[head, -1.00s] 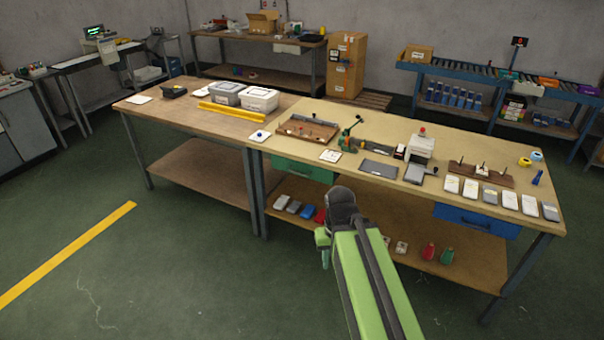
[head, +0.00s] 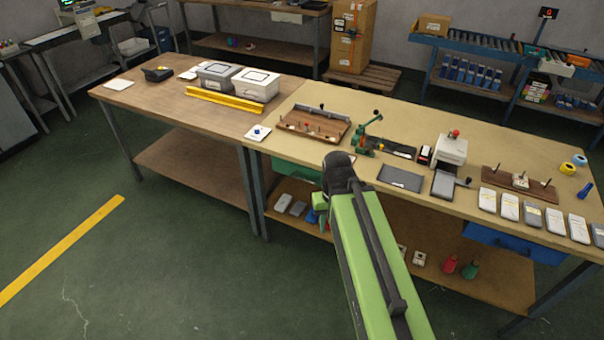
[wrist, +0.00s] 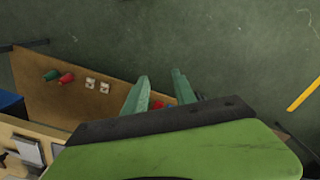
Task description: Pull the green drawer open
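The green drawer (head: 290,168) is under the near edge of the tan workbench, left of the blue drawer. It looks shut, and my arm covers its right end in the head view. My gripper (wrist: 160,75) is pointed downward in front of the bench, near the drawer's right end. Its two green fingers are apart with nothing between them. In the head view my gripper (head: 321,212) is small and partly behind my arm. I cannot see the green drawer in the wrist view, and its handle is not clear.
The tan bench top (head: 285,120) holds a wooden tray (head: 313,126), a green hand press (head: 366,135) and other tools. A blue drawer (head: 515,243) is at the right. A lower shelf (head: 480,285) holds small items. Green floor in front is clear, with a yellow line (head: 60,250).

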